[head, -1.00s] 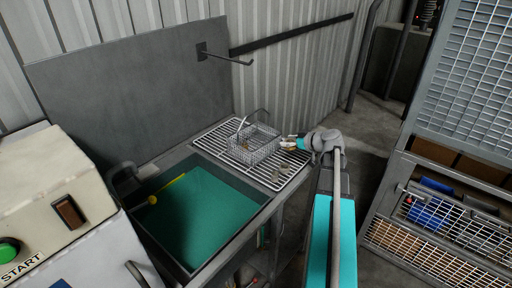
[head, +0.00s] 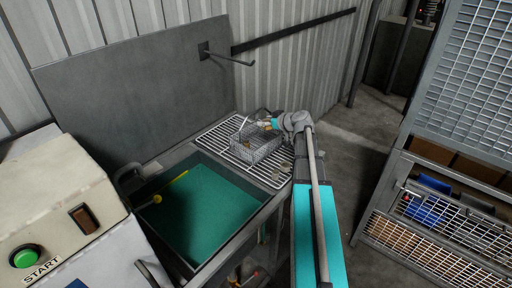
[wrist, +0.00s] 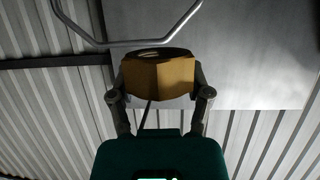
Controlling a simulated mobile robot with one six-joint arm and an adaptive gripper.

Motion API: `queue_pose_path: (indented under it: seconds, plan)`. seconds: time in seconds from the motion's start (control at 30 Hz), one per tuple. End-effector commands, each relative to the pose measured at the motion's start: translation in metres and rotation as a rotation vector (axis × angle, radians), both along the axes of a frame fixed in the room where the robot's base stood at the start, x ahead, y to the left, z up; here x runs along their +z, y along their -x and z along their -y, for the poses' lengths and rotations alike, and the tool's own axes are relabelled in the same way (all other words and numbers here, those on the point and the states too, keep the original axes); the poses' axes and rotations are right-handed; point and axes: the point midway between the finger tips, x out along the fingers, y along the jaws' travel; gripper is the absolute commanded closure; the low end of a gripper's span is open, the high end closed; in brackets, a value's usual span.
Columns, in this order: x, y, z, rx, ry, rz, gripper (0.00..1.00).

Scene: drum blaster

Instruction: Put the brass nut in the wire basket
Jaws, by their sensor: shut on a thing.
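The brass nut (wrist: 158,80) is gripped between the two fingers of my gripper (wrist: 160,92), with its round hole partly visible at the top in the wrist view. In the head view my gripper (head: 262,123) is over the wire basket (head: 266,149), near its raised handle. The nut is too small to make out clearly there. The basket stands on a white wire rack (head: 216,135).
Small grey metal parts (head: 279,173) lie on the rack in front of the basket. A sink basin with a green bottom (head: 205,212) and a yellow-handled tool (head: 167,192) is to the left. A rod (head: 232,58) sticks out from the back panel (head: 130,95).

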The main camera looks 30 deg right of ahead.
Motion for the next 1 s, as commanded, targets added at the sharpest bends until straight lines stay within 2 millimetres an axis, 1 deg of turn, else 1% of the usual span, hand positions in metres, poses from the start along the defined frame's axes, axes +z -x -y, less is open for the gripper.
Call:
queue_pose_path:
  seconds: [0.17, 0.27, 0.37, 0.73, 1.0]
  plan:
    - [-0.003, -0.006, 0.003, 0.000, 0.000, 0.001, 0.97]
    - [-0.009, -0.016, 0.007, 0.000, 0.000, 0.000, 0.97]
    - [-0.016, -0.029, 0.013, 0.000, 0.000, 0.000, 0.97]
    - [-0.045, -0.089, 0.036, 0.000, 0.000, 0.000, 0.97]
    - [-0.072, -0.106, 0.043, 0.000, 0.000, 0.000, 0.97]
